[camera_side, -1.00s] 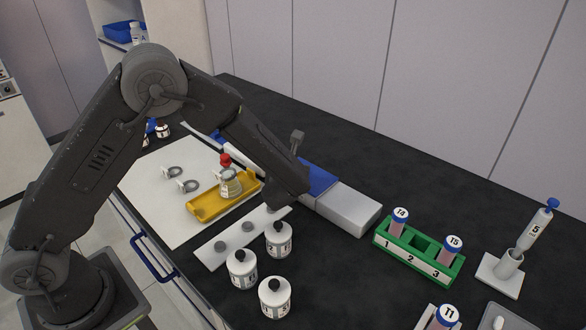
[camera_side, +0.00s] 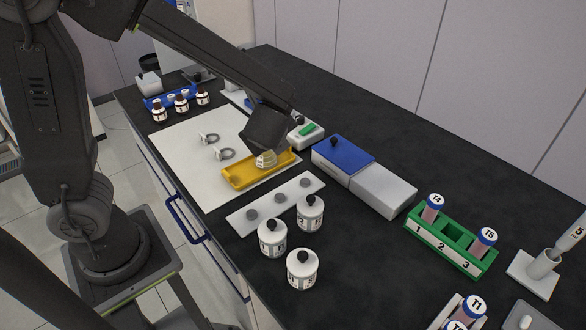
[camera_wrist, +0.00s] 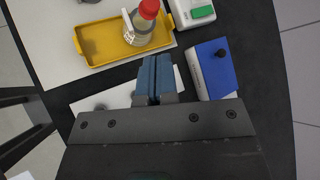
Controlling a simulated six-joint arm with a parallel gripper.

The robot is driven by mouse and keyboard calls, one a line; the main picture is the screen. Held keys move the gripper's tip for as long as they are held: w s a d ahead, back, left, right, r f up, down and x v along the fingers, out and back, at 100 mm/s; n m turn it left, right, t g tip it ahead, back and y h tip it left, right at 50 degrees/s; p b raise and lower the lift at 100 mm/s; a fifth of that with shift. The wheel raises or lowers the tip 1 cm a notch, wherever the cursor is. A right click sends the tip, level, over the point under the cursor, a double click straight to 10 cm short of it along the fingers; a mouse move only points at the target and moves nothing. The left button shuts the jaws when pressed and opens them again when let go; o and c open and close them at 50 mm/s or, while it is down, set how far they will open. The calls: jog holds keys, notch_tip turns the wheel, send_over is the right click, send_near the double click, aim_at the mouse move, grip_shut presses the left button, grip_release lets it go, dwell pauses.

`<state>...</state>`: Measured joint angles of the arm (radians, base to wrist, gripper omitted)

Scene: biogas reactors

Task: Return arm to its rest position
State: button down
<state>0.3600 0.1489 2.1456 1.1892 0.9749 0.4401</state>
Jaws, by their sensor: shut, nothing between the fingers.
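My gripper shows in the wrist view (camera_wrist: 154,78) with its two blue-grey fingers together and nothing between them. In the side view my wrist hangs over the yellow tray (camera_side: 237,178), and the fingertips are hidden there. The tray also shows in the wrist view (camera_wrist: 93,50), ahead and left of the fingers. A flask with a red cap (camera_wrist: 149,9) stands in its right part, apart from the fingers. In the side view only the lower part of the flask (camera_side: 266,160) shows below my wrist.
Three white jars with black knobs (camera_side: 272,238) stand beside a white strip with grey discs (camera_side: 235,221). A blue-lidded box (camera_side: 343,152), a green tube rack (camera_side: 473,266) and small brown bottles (camera_side: 181,107) stand around.

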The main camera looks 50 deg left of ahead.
jog(key=s+d+r+n+h, duration=0.1)
jog(key=s+r+n+h, duration=0.3)
jog(key=s+n, duration=0.4)
jog(key=s+d+r+n+h, duration=0.2)
jog(key=s+r+n+h, duration=0.2)
jog(key=s+n, duration=0.3)
jog(key=n, duration=0.3)
jog(key=shift+s+d+r+g+h, duration=0.25)
jog(key=shift+s+r+g+h, duration=0.05)
jog(key=shift+s+r, duration=0.1)
